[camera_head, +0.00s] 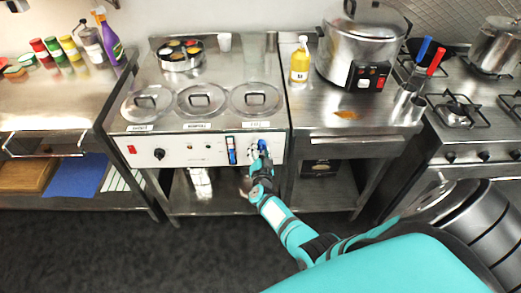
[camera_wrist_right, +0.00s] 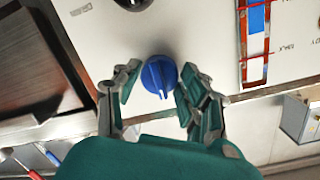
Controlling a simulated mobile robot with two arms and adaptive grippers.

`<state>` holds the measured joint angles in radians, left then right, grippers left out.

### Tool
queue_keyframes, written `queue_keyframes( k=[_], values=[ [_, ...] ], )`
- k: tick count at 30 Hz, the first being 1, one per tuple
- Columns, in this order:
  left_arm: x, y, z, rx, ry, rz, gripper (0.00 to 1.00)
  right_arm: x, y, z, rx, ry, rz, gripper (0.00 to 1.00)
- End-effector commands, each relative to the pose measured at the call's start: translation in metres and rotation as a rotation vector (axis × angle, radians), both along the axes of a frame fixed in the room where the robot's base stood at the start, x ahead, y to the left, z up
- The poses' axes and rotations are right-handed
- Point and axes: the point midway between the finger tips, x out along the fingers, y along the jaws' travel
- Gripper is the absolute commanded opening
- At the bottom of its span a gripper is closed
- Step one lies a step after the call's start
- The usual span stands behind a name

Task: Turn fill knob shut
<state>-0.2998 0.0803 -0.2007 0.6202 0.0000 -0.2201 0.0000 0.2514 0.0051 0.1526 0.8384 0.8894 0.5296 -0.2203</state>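The blue fill knob (camera_head: 263,146) is on the white front panel (camera_head: 212,140) of the steel counter unit, near the panel's right end. In the right wrist view the knob (camera_wrist_right: 160,76) faces me, with a pale pointer line toward the lower edge of the picture. My right gripper (camera_head: 260,155) is at the panel, partly covering the knob in the head view. In the wrist view its fingers (camera_wrist_right: 158,84) stand open on either side of the knob, with a small gap visible on the left; contact on the right is unclear. My left gripper is not in view.
A blue level gauge with red marks (camera_head: 231,150) is left of the knob. It also shows in the wrist view (camera_wrist_right: 256,40). A black knob (camera_head: 159,154) and a red switch (camera_head: 131,149) are farther left. Lidded wells (camera_head: 200,99) are above. The shelf below is partly open.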

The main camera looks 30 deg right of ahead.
Motion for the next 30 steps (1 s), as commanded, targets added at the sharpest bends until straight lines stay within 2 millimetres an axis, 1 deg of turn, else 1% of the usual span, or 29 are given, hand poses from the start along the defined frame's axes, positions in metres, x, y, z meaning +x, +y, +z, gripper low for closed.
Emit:
queue_keyframes(
  k=[1,3,4,11,14,17,27,30],
  values=[
    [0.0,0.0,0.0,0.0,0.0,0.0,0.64,0.0,0.0,0.0,0.001,0.001,0.001,0.52],
    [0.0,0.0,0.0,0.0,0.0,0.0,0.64,0.0,0.0,0.0,0.0,0.0,0.0,0.61],
    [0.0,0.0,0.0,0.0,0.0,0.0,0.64,0.0,0.0,0.0,0.0,0.0,0.0,0.63],
    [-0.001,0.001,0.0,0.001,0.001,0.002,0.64,0.0,0.0,0.0,0.0,-0.001,-0.001,0.63],
    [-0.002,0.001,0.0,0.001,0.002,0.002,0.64,-0.003,0.002,0.0,0.002,0.0,0.0,0.63],
    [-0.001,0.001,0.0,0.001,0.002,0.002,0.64,-0.011,0.009,0.001,0.004,-0.002,0.001,0.63],
    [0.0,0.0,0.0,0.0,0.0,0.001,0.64,-0.054,0.034,0.007,0.004,-0.001,-0.001,0.63],
    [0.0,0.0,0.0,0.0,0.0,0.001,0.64,-0.06,0.038,0.009,0.001,-0.001,0.0,0.63]
  ],
)
